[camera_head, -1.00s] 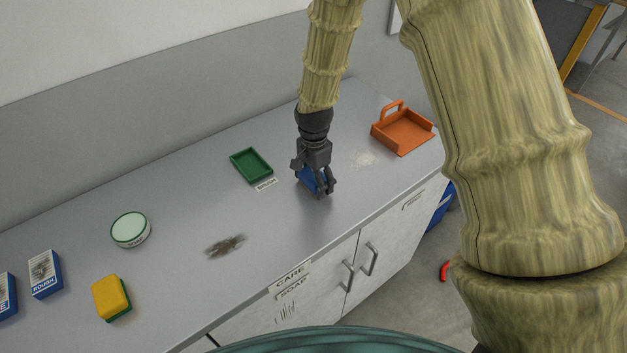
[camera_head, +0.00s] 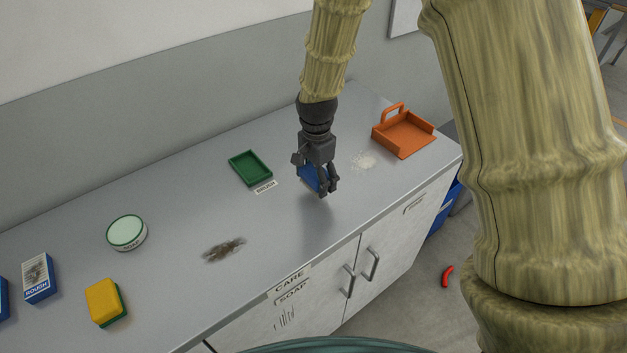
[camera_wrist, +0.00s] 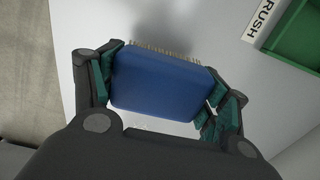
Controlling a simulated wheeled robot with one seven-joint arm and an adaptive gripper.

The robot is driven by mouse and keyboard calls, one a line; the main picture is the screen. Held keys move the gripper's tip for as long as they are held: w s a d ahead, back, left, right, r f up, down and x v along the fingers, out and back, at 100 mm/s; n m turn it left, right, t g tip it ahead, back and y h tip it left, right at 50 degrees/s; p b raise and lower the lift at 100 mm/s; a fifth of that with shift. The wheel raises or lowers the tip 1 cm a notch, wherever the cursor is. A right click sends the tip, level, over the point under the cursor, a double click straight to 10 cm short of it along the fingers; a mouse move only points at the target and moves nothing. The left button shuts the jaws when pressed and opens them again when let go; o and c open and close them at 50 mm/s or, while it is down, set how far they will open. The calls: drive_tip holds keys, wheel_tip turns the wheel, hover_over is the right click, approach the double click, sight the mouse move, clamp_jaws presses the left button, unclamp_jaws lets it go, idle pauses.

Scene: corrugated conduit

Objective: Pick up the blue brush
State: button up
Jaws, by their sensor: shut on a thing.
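The blue brush (camera_wrist: 160,82) is a block with a rounded outline and pale bristles along its far edge in the wrist view. My gripper (camera_wrist: 168,95) is shut on it, with a finger on each side of the block. In the head view the brush (camera_head: 309,176) shows partly behind the fingers of my gripper (camera_head: 327,186). It appears to be held a little above the grey counter, with a shadow below. The fingers hide part of the brush.
A green tray (camera_head: 234,163) with a BRUSH label (camera_head: 265,186) lies left of my gripper. An orange dustpan (camera_head: 429,133) and pale crumbs (camera_head: 366,161) are to the right. A dark smudge (camera_head: 223,248), soap tin (camera_head: 127,245), sponge (camera_head: 101,302) and ROUGH box (camera_head: 38,290) are left.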

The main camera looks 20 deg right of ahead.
drive_tip(key=s+b, duration=0.1)
drive_tip(key=s, duration=0.3)
drive_tip(key=s+d+r+b, duration=0.1)
drive_tip(key=s, duration=0.4)
drive_tip(key=s+b, duration=0.1)
drive_tip(key=s, duration=0.4)
drive_tip(key=shift+s+d+r, duration=0.15)
